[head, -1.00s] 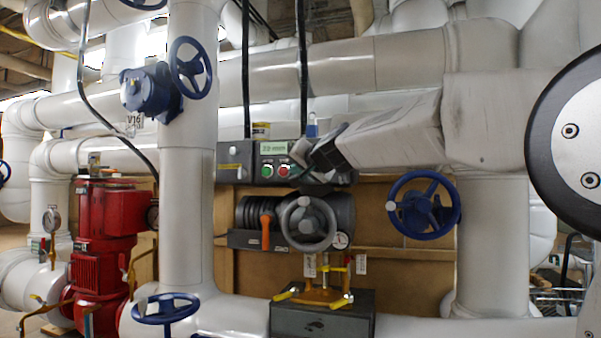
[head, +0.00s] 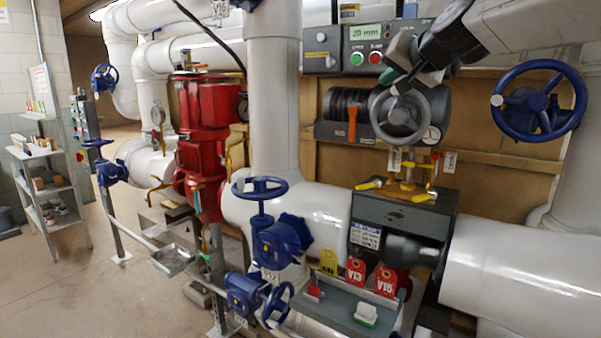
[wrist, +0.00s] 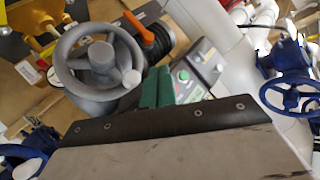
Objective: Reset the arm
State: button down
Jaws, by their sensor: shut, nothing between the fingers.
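My gripper (head: 396,82) is shut and empty, with dark green fingers. In the head view it hangs at the upper right, in front of the control panel's lower edge and just above the grey handwheel (head: 386,128) in the picture. My arm reaches it from the upper right. In the wrist view the gripper's fingers (wrist: 157,87) show side by side. The handwheel (wrist: 84,88) is upper left of them there, and the control panel (wrist: 198,70) is beyond them to the right. I cannot tell the exact gap between fingers and wheel.
A blue handwheel (head: 525,105) is right of my arm. Below are a dark box (head: 410,215) with yellow clamps and a grey tray with tags (head: 345,303). A red pump (head: 203,150) and blue valves (head: 280,240) stand left. Open floor (head: 70,275) lies lower left, near a shelf (head: 50,185).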

jog(key=s+d+f+n+g+h, duration=0.1)
jog(key=s+f+g, duration=0.3)
jog(key=s+f, duration=0.6)
jog(key=s+d+f+n+g+h, duration=0.1)
jog(key=s+f+g, duration=0.3)
jog(key=s+f, duration=0.7)
jog(key=s+d+f+n+g+h, duration=0.1)
jog(key=s+f+g, duration=0.3)
jog(key=s+f, duration=0.6)
jog(key=s+d, duration=0.1)
jog(key=s, duration=0.8)
jog(key=shift+s+d+f+n+g, duration=0.2)
jog(key=shift+d+f+n+g, duration=0.1)
jog(key=shift+d+n, duration=0.1)
